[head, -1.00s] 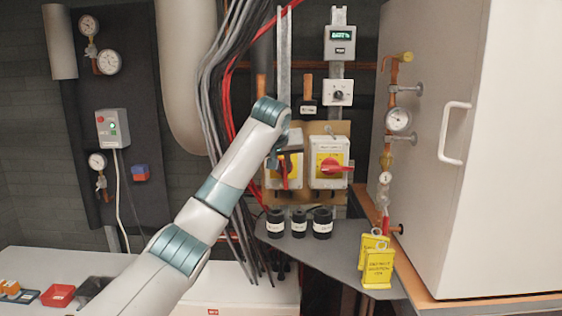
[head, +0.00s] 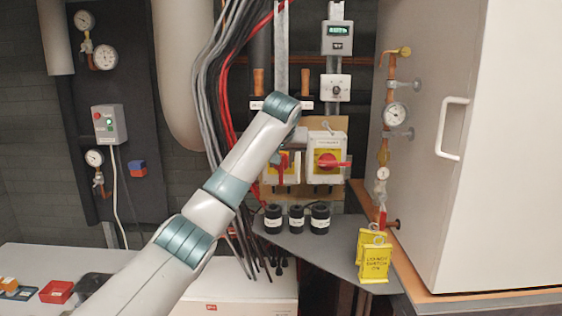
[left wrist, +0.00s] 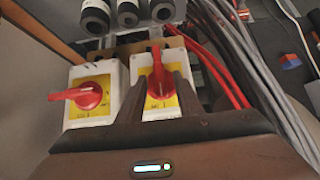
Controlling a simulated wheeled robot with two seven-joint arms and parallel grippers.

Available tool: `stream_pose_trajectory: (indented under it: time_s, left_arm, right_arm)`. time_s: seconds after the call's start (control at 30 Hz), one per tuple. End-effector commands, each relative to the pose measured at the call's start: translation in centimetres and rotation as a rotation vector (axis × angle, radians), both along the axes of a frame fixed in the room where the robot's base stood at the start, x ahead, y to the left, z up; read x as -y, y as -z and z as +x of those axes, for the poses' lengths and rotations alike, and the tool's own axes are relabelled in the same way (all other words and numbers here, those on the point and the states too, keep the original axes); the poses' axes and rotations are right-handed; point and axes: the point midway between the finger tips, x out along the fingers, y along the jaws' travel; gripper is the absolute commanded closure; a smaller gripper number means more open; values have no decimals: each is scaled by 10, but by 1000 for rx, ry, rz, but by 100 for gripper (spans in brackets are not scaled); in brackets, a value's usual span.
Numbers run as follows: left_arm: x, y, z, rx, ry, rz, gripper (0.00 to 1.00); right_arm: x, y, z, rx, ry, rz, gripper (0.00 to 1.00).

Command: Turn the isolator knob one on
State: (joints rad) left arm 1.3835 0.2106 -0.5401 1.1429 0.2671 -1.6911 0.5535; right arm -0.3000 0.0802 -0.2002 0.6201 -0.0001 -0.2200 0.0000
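Two white isolator boxes with yellow plates and red knobs hang side by side on a brown board. In the head view, the right isolator's red knob (head: 327,161) has its handle lying level, pointing right. The left isolator's knob (head: 283,162) is partly hidden by my left gripper. In the left wrist view, turned about upside down, that knob (left wrist: 157,80) has its handle upright, between the dark fingers of my left gripper (left wrist: 160,88). The fingers stand apart on both sides of it; firm contact cannot be seen. The other knob (left wrist: 88,96) is to the left. My right gripper is not in view.
Black cylinders (head: 296,218) stand below the isolators on a grey shelf (head: 325,250), with yellow tags (head: 375,263) near its right edge. Grey and red cables (head: 213,100) run close on the left. A large white cabinet (head: 500,130) closes off the right side.

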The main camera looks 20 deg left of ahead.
Motion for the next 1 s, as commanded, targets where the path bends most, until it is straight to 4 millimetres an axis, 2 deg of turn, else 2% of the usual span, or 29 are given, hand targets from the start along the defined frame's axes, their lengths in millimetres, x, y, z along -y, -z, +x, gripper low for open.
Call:
stream_pose_trajectory:
  time_s: [0.27,0.47,0.67,1.0]
  left_arm:
    - [1,-1,-1,1,0,-1,67]
    - [4,-10,-10,2,1,-1,67]
    - [11,-30,-31,5,1,-2,67]
    - [23,-76,-74,4,1,-1,67]
  right_arm:
    - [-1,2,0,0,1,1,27]
    - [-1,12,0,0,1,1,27]
    - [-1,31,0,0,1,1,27]
    - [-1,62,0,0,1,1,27]
